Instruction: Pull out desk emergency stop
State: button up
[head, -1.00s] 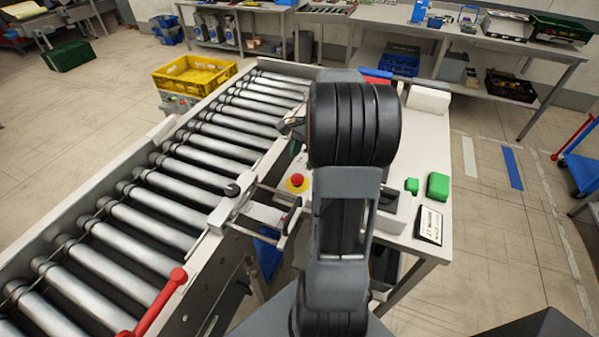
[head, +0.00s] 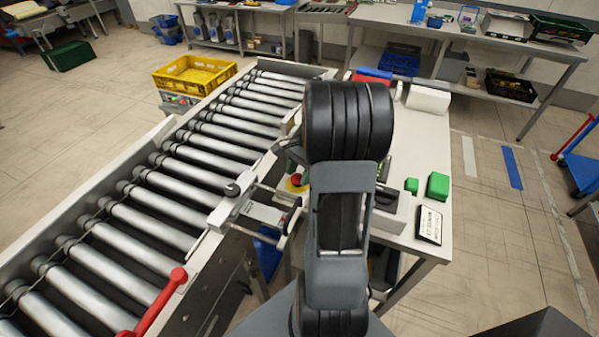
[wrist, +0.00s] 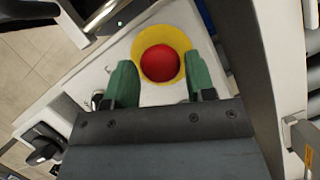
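The desk emergency stop is a red mushroom button (wrist: 160,63) on a yellow round base (wrist: 178,36). In the head view the red button (head: 298,180) shows at the left edge of the white desk (head: 425,130), partly covered by my arm. In the wrist view my gripper (wrist: 160,84) is open, with one green fingertip on each side of the button's near half. The fingertips overlap the yellow base in the picture; I see a gap on both sides of the red cap and no clear contact. Whether the button is pressed in cannot be told.
The roller conveyor (head: 170,165) runs along the left, with a yellow crate (head: 195,75) beyond it. A red handle (head: 155,303) stands at the conveyor's near end. Green blocks (head: 438,186) and a white sign (head: 429,226) lie on the desk's right side.

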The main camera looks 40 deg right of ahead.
grip_shut()
jog(key=shift+r+p, duration=0.8)
jog(key=shift+r, duration=0.05)
jog(key=shift+f, duration=0.15)
jog(key=shift+o, duration=1.5)
grip_release()
jog(key=v, duration=1.3)
jog(key=shift+r+b, duration=0.3)
jog(key=shift+r, duration=0.05)
jog(key=shift+w, duration=0.1)
